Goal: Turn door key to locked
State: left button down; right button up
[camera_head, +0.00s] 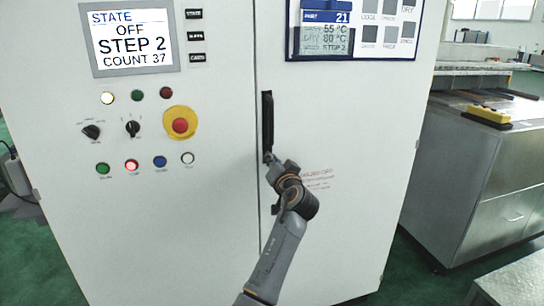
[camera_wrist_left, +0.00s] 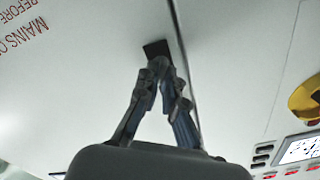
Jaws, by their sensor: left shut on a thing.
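The grey control cabinet has a tall black door handle plate (camera_head: 267,115) beside the vertical seam of its door (camera_head: 340,190). My left gripper (camera_head: 269,158) is at the lower end of this plate. In the left wrist view its fingers (camera_wrist_left: 158,64) come together at the edge of the black plate (camera_wrist_left: 156,48) and are shut on the door key. The key itself is hidden by the fingertips, so its angle cannot be told. My right gripper is not in view.
Left of the seam are a screen (camera_head: 134,38) reading OFF, STEP 2, COUNT 37, a red emergency button (camera_head: 180,124) on yellow, knobs and several lamps. A display panel (camera_head: 353,28) is on the door. A metal bench (camera_head: 470,170) stands at right.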

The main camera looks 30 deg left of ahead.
pick_arm(q)
jog(key=shift+a+r+m+p, duration=0.15)
jog(key=shift+m+p, duration=0.5)
jog(key=shift+m, duration=0.55)
jog(key=shift+d+r+m+p, duration=0.1)
jog(key=shift+m+p, duration=0.55)
jog(key=shift+m, duration=0.55)
jog(key=c, duration=1.5)
grip_release()
jog(key=shift+a, duration=0.1)
jog(key=shift+f, duration=0.15)
jog(key=shift+w+f, duration=0.1)
jog(key=v, duration=1.2)
